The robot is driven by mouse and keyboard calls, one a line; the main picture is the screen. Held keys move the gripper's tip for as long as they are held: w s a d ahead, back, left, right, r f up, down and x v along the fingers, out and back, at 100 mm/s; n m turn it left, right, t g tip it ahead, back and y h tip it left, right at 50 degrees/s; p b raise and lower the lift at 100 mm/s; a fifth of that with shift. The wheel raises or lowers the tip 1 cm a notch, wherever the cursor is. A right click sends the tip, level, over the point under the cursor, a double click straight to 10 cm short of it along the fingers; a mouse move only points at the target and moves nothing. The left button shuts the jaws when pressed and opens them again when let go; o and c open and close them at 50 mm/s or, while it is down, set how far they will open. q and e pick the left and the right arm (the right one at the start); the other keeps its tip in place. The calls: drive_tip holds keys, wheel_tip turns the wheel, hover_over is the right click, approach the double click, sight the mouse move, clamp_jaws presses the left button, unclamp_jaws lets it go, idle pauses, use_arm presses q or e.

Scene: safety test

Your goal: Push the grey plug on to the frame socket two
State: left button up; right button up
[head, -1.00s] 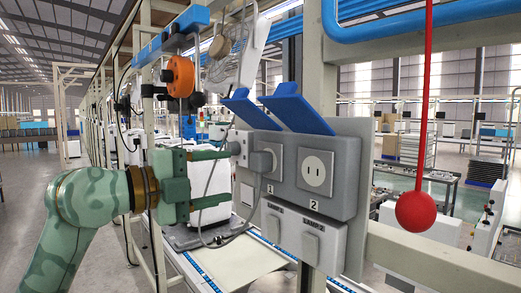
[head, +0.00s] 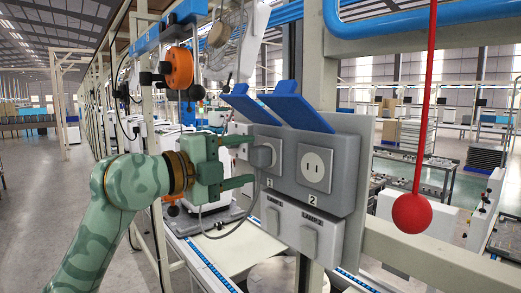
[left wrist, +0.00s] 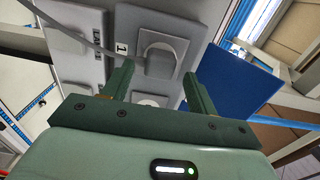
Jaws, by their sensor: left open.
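The grey plug (head: 263,156) sits in frame socket one, marked 1, on the grey panel (head: 342,190); a grey cable hangs from it. Frame socket two (head: 315,172), marked 2, is a white plate to its right with bare slots. My left gripper (head: 246,163) is open, its fingers pointing at the plug from the left, one above and one below. In the left wrist view, the plug (left wrist: 160,62) lies just ahead of and between the fingertips; I cannot tell whether they touch it. Socket two (left wrist: 150,100) is partly hidden there. My right gripper is out of view.
Two blue flaps (head: 297,106) stick out above the sockets. Lamp switches (head: 309,241) are below. A red ball (head: 411,212) hangs on a red rod at the right. An orange reel (head: 179,67) hangs at upper left. A frame beam (head: 430,258) runs right of the panel.

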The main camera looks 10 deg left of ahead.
sight(253, 158)
use_arm(q)
drive_tip(key=shift+p+x, duration=0.35)
drive_tip(key=shift+x, duration=1.3)
clamp_jaws()
drive_tip(key=shift+s, duration=0.1)
drive_tip(key=shift+s+a, duration=0.1)
drive_tip(key=shift+a, duration=0.05)
drive_tip(key=shift+v, duration=0.85)
drive_tip(key=shift+s+a+b, duration=0.1)
drive_tip(key=shift+s+b, duration=0.05)
drive_tip(key=shift+b, duration=0.2)
drive_tip(key=shift+s+a, duration=0.1)
